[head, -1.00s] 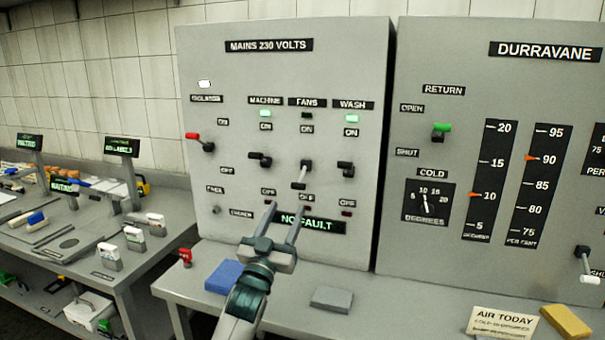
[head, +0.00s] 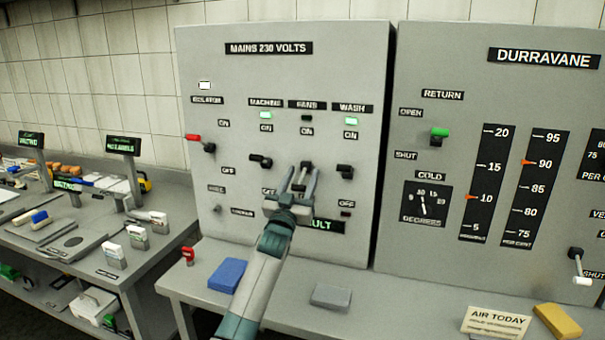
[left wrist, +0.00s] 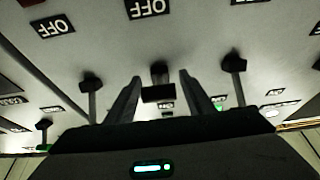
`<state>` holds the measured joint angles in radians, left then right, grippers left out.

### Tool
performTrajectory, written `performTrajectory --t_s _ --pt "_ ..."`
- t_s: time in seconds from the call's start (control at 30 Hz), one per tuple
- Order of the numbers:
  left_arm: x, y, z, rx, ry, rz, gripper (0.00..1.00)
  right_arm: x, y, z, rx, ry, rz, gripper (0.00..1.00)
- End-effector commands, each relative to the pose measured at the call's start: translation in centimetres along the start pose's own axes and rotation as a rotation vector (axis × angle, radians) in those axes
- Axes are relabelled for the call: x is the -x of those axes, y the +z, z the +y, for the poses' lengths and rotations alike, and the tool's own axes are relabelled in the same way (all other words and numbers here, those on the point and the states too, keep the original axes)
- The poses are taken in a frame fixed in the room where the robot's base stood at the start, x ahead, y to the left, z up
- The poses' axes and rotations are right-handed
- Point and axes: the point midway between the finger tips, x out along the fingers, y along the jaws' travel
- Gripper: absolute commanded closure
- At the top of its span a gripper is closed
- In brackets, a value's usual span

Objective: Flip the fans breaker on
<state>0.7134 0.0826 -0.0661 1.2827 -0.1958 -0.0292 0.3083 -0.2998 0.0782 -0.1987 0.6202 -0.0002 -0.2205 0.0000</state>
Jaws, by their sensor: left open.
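The fans breaker (head: 306,166) is on the mains panel, in the column under the FANS label. One second ago its lever hung down toward OFF; now my fingers hide most of it. The lamp (head: 307,118) under that label is dark. My left gripper (head: 303,173) is open at the panel, one finger on each side of the breaker. In the left wrist view, which is upside down, the breaker (left wrist: 158,92) shows between the two spread fingertips (left wrist: 160,76). I cannot tell whether a finger touches the lever. My right gripper is out of view.
The machine breaker (head: 261,161) and the wash breaker (head: 345,172) flank it closely, with green lamps above. The red-handled isolator (head: 202,143) is further left. A blue block (head: 227,275) and a grey block (head: 331,296) lie on the bench below.

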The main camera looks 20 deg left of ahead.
Motion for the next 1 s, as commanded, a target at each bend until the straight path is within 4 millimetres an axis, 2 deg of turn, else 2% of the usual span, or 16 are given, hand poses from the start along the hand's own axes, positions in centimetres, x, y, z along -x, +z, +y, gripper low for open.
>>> performTrajectory --t_s 0.13,0.47,0.67,1.0 --pt "-0.67 -0.06 0.01 0.000 0.000 0.001 0.52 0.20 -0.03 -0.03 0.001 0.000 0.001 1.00" --pt "-0.75 -0.02 0.01 0.000 0.000 0.001 0.52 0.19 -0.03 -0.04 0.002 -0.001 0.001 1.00" --pt "-0.74 -0.01 0.01 0.000 0.001 0.000 0.99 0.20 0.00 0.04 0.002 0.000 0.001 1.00" --pt "-1.15 -0.12 0.59 0.000 0.001 -0.023 1.00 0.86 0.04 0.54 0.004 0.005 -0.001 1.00"
